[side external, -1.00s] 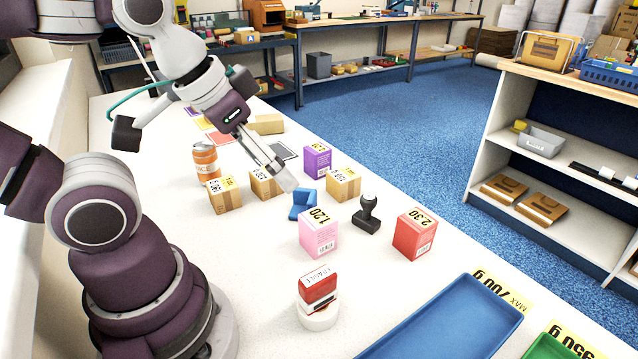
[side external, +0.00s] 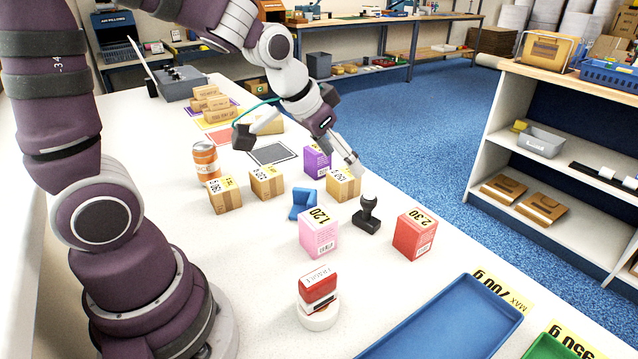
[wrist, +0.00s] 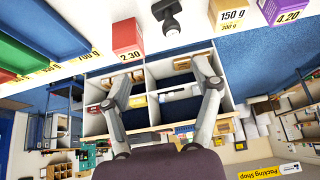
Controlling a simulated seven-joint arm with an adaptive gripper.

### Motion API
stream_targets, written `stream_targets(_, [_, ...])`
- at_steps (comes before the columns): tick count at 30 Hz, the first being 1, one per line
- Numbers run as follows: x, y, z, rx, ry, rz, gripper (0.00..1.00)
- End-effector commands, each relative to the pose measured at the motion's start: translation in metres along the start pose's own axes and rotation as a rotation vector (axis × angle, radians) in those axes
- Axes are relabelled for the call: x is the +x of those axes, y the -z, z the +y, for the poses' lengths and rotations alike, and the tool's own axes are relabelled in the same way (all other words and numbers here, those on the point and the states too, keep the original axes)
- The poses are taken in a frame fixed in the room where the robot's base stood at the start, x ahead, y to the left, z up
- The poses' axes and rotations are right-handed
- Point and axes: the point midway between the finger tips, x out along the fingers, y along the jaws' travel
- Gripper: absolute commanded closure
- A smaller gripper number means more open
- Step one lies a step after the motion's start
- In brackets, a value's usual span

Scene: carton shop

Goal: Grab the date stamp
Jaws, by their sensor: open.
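A black stamp with a knob handle (side external: 367,214) stands upright on the white table, right of a small carton. It also shows at the top of the wrist view (wrist: 168,16). A red-and-white stamp (side external: 318,290) marked FRAGILE sits on a round white base nearer the front. I cannot read any date marking on either stamp. My gripper (side external: 356,167) is above and near the small carton (side external: 343,186), up and left of the black stamp and apart from it. In the wrist view, my gripper's fingers (wrist: 162,92) are spread with nothing between them.
A pink box (side external: 318,233), red box (side external: 416,234) and blue holder (side external: 302,203) stand around the black stamp. A purple box (side external: 316,160) is behind the carton. A blue tray (side external: 450,318) lies at front right. Bare table lies between the red stamp and the boxes.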

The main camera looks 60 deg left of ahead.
Motion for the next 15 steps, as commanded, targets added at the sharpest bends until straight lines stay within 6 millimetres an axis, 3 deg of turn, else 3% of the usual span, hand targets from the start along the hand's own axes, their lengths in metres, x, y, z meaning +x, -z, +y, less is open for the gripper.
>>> stream_targets(3, [0.034,0.007,-0.01,-0.009,0.001,0.007,0.36])
stream_targets(15, [0.095,0.01,-0.015,-0.01,0.001,0.019,0.36])
